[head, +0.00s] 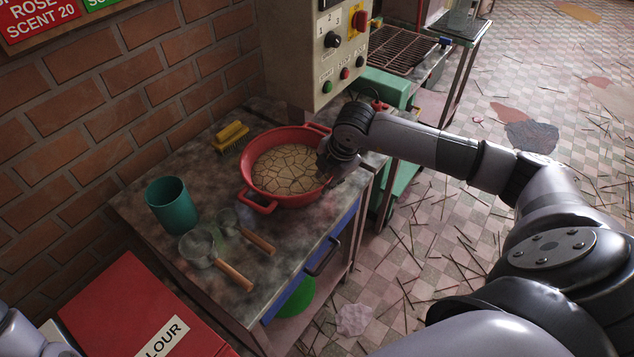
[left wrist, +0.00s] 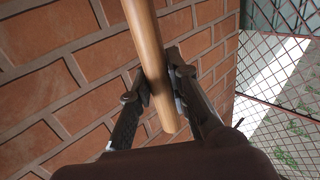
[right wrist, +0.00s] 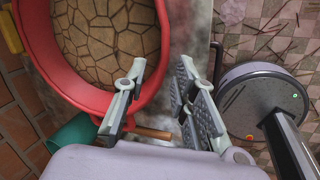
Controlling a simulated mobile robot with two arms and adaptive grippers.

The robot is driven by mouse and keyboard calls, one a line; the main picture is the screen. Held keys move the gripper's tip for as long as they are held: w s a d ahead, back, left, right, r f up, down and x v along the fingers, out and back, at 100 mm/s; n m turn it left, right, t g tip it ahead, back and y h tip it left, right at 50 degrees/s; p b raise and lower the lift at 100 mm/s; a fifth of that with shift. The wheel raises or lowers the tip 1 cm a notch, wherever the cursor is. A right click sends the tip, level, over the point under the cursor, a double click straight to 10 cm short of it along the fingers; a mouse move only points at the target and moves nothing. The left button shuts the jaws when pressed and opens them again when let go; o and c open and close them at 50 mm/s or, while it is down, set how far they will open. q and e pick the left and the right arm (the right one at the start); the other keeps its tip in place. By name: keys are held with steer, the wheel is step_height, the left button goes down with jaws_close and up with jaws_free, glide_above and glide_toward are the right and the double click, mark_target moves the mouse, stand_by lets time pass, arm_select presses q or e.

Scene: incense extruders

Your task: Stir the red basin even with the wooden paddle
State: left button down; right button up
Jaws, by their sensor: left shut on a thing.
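The red basin (head: 262,198) stands on the worktable, filled with a tan, cracked-looking mass (head: 288,170). It also shows in the right wrist view (right wrist: 42,45). My right gripper (head: 335,172) is at the basin's right rim; in the right wrist view its fingers (right wrist: 160,92) are apart with no thing clearly gripped, the left finger over the rim. My left gripper (left wrist: 160,85) is shut on a round wooden shaft (left wrist: 146,45), seen in the left wrist view against the brick wall. The shaft looks like the paddle's handle; its other end is out of frame.
A teal cup (head: 172,205), two wooden-handled scoops (head: 198,247) (head: 229,222) and a yellow brush (head: 230,136) lie around the basin. A control box (head: 312,60) hangs behind it. A red box (head: 125,310) stands at the front left.

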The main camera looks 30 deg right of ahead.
mark_target(317, 191)
steer(key=x, duration=0.2)
steer(key=p+x, duration=0.1)
steer(key=x, duration=0.5)
steer(key=shift+w+a+r+p, duration=0.15)
steer(key=shift+w+p, duration=0.1)
steer(key=shift+p, duration=0.1)
steer(key=shift+w+f, duration=0.1)
steer(key=shift+f, duration=0.45)
steer(key=shift+w+f, duration=0.1)
steer(key=shift+f, duration=0.1)
jaws_close()
